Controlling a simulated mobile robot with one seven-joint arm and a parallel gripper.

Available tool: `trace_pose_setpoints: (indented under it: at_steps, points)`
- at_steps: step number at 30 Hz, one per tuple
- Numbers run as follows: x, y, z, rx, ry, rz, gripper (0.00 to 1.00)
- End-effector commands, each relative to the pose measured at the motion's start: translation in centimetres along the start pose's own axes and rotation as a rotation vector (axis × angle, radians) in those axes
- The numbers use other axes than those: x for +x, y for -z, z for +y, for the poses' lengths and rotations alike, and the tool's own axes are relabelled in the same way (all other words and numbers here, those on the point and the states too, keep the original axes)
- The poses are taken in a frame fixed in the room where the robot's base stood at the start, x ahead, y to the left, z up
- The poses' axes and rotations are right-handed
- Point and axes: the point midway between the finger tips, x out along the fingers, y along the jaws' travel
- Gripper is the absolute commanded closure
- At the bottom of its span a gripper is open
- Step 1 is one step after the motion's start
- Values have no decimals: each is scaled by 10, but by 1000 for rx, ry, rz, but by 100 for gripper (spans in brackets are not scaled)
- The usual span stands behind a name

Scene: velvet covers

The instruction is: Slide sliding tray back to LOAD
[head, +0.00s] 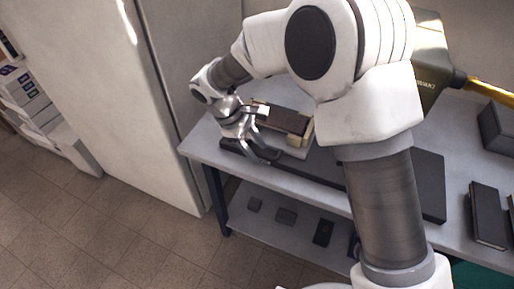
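The sliding tray (302,137) seems to be the pale-edged carrier with a dark brown cover (284,119) lying in it. It sits near the left end of a long dark track (432,187) on the grey table. My gripper (269,133) is at the tray's left end, low over the table. Its fingers look spread apart, with nothing seen between them. I cannot tell whether a finger touches the tray. My arm hides the middle of the track, and no LOAD mark is readable.
A dark olive machine (431,62) with a gold bar (490,91) stands behind my arm. Dark blocks (487,214) lie at the table's right. Small dark pieces (286,215) lie on the lower shelf. A tall white cabinet (95,85) stands left of the table.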

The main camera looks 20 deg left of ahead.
Motion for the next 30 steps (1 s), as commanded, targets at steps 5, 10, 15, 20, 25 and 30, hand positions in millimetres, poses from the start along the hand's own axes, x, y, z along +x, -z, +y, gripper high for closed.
trace_pose_setpoints:
  at_steps: [5,10,15,20,25,30]
  points:
    - [0,-1,0,1,1,-3,53]
    - [-14,-1,1,1,-1,-1,53]
    - [-50,-1,1,1,-2,1,53]
    - [-91,-1,1,0,-3,1,53]
    - [-130,0,0,0,-1,1,53]
    - [-159,0,0,-1,-1,0,53]
